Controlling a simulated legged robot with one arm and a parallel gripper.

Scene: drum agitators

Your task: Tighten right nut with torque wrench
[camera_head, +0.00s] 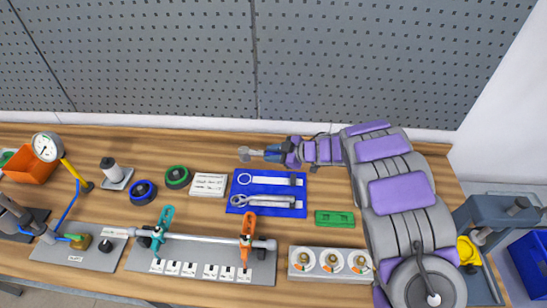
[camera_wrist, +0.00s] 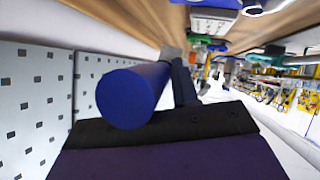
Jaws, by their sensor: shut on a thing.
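My gripper (camera_head: 279,152) is at the back of the bench in the head view, shut on a tool with a blue handle. The tool, which looks like the torque wrench (camera_head: 245,153), has a grey head pointing left, clear of the other objects. In the wrist view, the round end of its blue handle (camera_wrist: 125,98) lies between dark fingers. A plate (camera_head: 317,277) at the front right carries three round white dials with small brass-coloured centres, possibly nuts; the right one (camera_head: 360,262) is close to my arm. I cannot tell which part is the right nut.
A blue tray (camera_head: 238,207) holds a ring tool and a wrench. A metal rod (camera_head: 200,238) lies across a teal clamp (camera_head: 163,225) and an orange clamp (camera_head: 247,235). A green block (camera_head: 334,218) lies near my arm. A perforated wall (camera_head: 150,60) stands behind.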

